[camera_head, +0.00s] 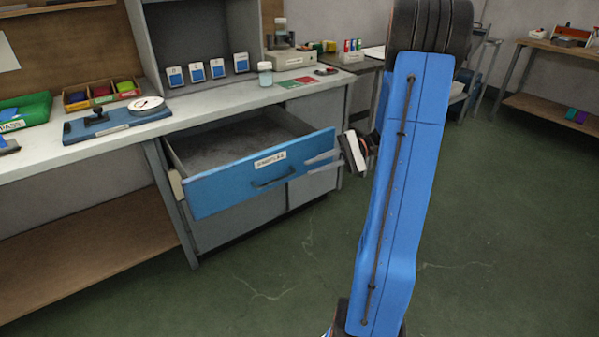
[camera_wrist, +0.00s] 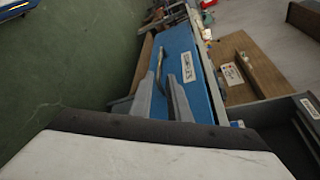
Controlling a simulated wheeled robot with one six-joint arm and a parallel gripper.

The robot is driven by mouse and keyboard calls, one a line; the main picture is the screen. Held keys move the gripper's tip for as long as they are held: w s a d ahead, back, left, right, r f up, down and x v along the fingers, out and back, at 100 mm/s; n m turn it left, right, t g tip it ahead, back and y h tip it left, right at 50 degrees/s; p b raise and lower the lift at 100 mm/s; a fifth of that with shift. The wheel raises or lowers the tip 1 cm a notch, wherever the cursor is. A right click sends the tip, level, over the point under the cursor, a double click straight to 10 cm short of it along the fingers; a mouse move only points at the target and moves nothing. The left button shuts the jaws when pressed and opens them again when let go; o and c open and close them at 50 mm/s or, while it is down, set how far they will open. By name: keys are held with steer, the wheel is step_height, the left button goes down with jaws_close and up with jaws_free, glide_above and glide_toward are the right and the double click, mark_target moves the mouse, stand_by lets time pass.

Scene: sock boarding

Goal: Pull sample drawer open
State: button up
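The sample drawer (camera_head: 225,188) has a blue front with a white label and a dark bar handle (camera_head: 272,181). It stands pulled out of the grey cabinet, and its grey inside shows from above. My gripper (camera_head: 312,162) is at the right end of the drawer front, to the right of the handle. In the wrist view its two grey fingers (camera_wrist: 162,90) are spread apart, with the blue front (camera_wrist: 185,48) beyond them. The handle (camera_wrist: 159,62) lies ahead, roughly in line with the gap. I cannot tell whether a finger touches the front.
The worktop (camera_head: 225,104) above carries a blue board with a round dial (camera_head: 147,105), a jar (camera_head: 265,74) and several small blue-and-white cards. A lower wooden shelf (camera_head: 90,250) is at the left. Green floor (camera_head: 270,285) in front of the drawer is clear.

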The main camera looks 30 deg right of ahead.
steer(key=shift+v, duration=2.3)
steer(key=s+a+r+n+g+h, duration=0.1)
steer(key=s+a+n+g+h, duration=0.15)
steer(key=a, duration=0.55)
steer(key=s+a+r+n+g+h, duration=0.15)
steer(key=s+a+h, duration=0.25)
steer(key=a, duration=0.5)
steer(key=s+a+r+n+t+h, duration=0.1)
steer(key=s+a+n+t+h, duration=0.1)
steer(key=s, duration=0.4)
steer(key=s+a+r+n+t+h, duration=0.1)
steer(key=s+a+n+t+h, duration=0.1)
steer(key=s+h, duration=0.4)
steer(key=s+a+n, duration=0.1)
steer(key=a, duration=0.1)
steer(key=shift+s+a+r+n+t, duration=0.15)
steer(key=shift+s+a+n+t, duration=0.15)
steer(key=shift+s+n, duration=0.1)
